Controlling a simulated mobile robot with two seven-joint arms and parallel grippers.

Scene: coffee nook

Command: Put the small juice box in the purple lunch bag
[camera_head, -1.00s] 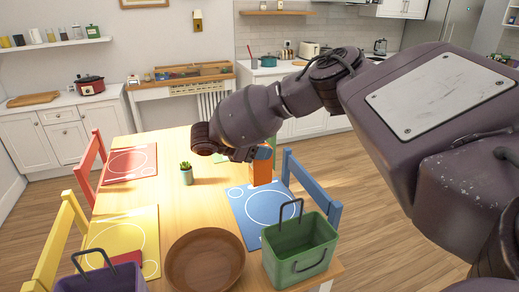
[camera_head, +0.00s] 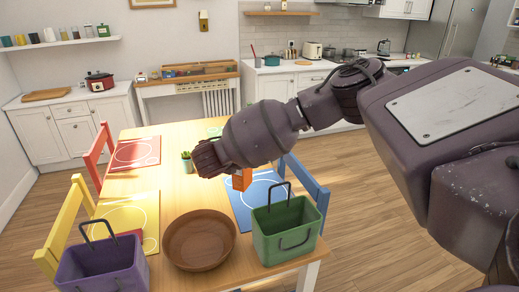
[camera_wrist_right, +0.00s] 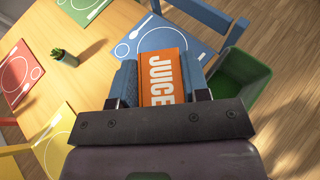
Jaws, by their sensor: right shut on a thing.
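The orange juice box (camera_head: 241,180) is partly hidden behind my right arm in the head view. In the right wrist view the box (camera_wrist_right: 162,76) shows the word JUICE and sits between the fingers of my right gripper (camera_wrist_right: 163,85), which is shut on it. It is over the table, near the blue placemat (camera_head: 252,203). The purple lunch bag (camera_head: 104,272) stands open with its handle up at the table's front left, apart from the gripper. My left gripper is not in view.
A brown wooden bowl (camera_head: 199,240) lies between the purple bag and a green bag (camera_head: 287,233). A small potted plant (camera_head: 187,163) stands behind my right gripper. A yellow placemat (camera_head: 126,222) lies beyond the purple bag. Chairs stand along both table sides.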

